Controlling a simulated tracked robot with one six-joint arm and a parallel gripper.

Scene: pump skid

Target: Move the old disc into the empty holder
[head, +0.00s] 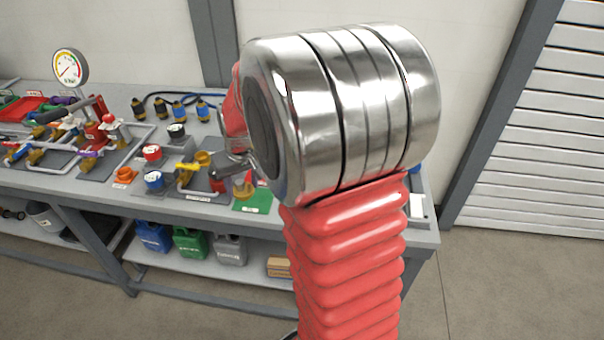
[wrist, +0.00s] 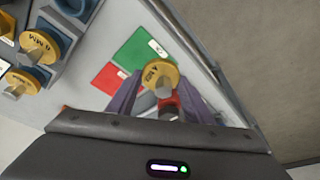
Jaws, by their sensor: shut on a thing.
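My gripper (wrist: 160,85) shows at the lower middle of the wrist view, its two purple fingers shut on a yellow disc (wrist: 158,73). The disc has a stubby grip and dark lettering that I cannot read surely; I take it as the old disc. It appears over or near a green pad (wrist: 143,47) and a red pad (wrist: 111,78); contact is unclear. In the head view the green pad (head: 253,203) is near the bench front, and my arm hides part of the gripper. Two other yellow discs (wrist: 39,46) (wrist: 21,81) sit in blue-grey holders. I cannot tell which holder is empty.
The grey bench (head: 75,185) carries pipework, valves and a pressure gauge (head: 69,67) to the left. Blue, green and grey jugs (head: 190,243) stand on the lower shelf. The bench edge lies close right of the gripper in the wrist view, with bare floor beyond.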

